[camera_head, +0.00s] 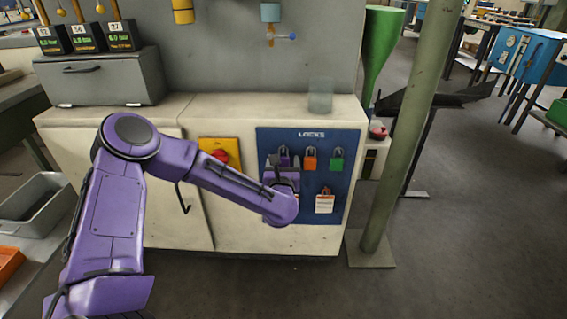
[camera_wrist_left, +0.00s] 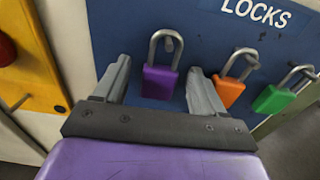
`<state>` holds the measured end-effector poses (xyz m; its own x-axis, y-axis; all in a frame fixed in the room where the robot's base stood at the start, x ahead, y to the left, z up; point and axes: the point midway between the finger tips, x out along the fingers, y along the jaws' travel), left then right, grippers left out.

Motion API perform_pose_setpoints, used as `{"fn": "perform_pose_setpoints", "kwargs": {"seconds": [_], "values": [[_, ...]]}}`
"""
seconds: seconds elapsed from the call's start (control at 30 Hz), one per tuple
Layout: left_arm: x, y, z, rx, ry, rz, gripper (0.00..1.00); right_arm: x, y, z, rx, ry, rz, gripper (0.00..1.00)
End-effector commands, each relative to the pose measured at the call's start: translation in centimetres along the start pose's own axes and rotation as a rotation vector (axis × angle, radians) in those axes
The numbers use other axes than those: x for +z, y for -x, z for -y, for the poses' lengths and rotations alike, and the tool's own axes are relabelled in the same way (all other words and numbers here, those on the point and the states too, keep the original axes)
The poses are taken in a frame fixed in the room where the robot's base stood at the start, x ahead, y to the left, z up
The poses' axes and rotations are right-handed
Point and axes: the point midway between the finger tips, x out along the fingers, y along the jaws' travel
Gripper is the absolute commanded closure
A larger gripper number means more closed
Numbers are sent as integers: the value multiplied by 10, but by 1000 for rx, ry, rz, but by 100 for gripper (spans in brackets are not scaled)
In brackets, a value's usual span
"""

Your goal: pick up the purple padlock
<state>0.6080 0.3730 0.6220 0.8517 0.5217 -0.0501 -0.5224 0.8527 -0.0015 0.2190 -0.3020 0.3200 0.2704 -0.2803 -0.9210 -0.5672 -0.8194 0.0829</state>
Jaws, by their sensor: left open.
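The purple padlock (camera_wrist_left: 160,83) hangs by its metal shackle from a peg on the blue LOCKS board (camera_head: 338,213). In the left wrist view it sits between the two grey fingers of my left gripper (camera_wrist_left: 158,88), with gaps showing on both sides. The gripper is open. In the head view the purple padlock (camera_head: 285,158) shows just above my left gripper (camera_head: 283,166), partly hidden by it. My right gripper is in neither view.
An orange padlock (camera_wrist_left: 229,91) hangs close right of my right-hand finger. A green padlock (camera_wrist_left: 273,99) hangs further right. A white tag (camera_head: 325,204) hangs below. A yellow panel with a red knob (camera_head: 220,156) is left of the board. A green post (camera_head: 408,140) stands to the right.

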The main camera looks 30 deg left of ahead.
Motion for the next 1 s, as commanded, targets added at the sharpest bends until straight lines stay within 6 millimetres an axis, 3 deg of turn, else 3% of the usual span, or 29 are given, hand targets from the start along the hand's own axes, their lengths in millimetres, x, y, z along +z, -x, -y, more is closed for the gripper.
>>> {"fn": "perform_pose_setpoints", "kwargs": {"seconds": [0.03,0.2,0.5,0.67,0.87,1.0], "values": [[0,0,0,0,-1,0,40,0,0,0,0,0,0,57],[0,0,0,0,-1,0,92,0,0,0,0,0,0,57],[2,0,0,0,-1,1,92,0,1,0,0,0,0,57],[20,1,0,1,1,3,92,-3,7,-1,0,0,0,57],[14,45,1,-5,-2,0,92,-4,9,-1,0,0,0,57],[11,93,2,-8,-4,-1,92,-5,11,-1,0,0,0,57]]}}
